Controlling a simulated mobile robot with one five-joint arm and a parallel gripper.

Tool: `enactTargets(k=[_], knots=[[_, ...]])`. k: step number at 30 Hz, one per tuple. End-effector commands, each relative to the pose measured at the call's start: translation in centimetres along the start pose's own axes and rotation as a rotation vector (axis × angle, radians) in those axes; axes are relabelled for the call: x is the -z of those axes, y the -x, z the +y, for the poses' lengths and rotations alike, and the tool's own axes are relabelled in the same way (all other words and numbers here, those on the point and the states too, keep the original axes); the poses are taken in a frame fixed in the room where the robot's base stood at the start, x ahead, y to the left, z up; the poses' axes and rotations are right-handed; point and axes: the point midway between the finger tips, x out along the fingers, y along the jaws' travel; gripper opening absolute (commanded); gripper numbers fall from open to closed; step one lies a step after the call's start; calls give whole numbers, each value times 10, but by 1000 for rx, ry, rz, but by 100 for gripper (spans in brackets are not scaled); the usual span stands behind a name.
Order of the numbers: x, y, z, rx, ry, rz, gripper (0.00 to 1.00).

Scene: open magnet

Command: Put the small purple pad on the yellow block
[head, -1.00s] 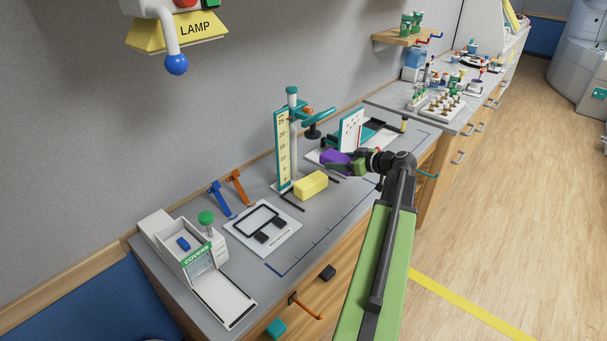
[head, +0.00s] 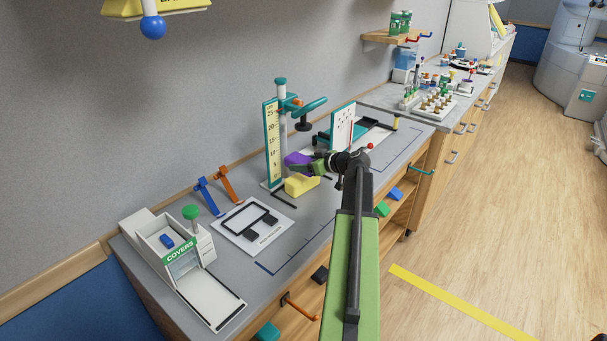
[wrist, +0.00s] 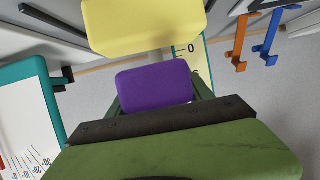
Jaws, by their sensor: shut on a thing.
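The purple pad (head: 297,160) is held in my gripper (head: 316,165), which is shut on it. In the wrist view the pad (wrist: 155,86) sits between the dark green fingers, partly hidden by the gripper body. The yellow block (head: 301,186) lies on the grey counter at the foot of the scale stand. In the head view the pad appears just above the block's back edge. In the wrist view the block (wrist: 143,24) shows beyond the pad, with a visible gap between them, so they look apart.
The upright yellow scale stand (head: 270,140) with a teal arm (head: 305,106) is close behind the pad. A white board (head: 343,128) stands to the right. Blue and orange hooks (head: 229,184), a framed white plate (head: 252,226) and the covers box (head: 180,250) are to the left.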

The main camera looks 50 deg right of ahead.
Motion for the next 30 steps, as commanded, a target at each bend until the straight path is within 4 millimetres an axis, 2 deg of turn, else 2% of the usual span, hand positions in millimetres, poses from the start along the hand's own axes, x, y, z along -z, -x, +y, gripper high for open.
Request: enactTargets(k=[1,3,11,15,16,18,21,30], knots=[[-18,-7,0,0,0,0,21],[-28,-11,0,0,0,0,21],[-25,-10,0,0,0,0,21],[-30,-12,0,-1,0,0,21],[-29,-11,1,-1,0,0,62],[-28,-11,1,-1,0,0,71],[-28,-11,1,-1,0,0,81],[-25,-9,1,-1,-1,0,81]])
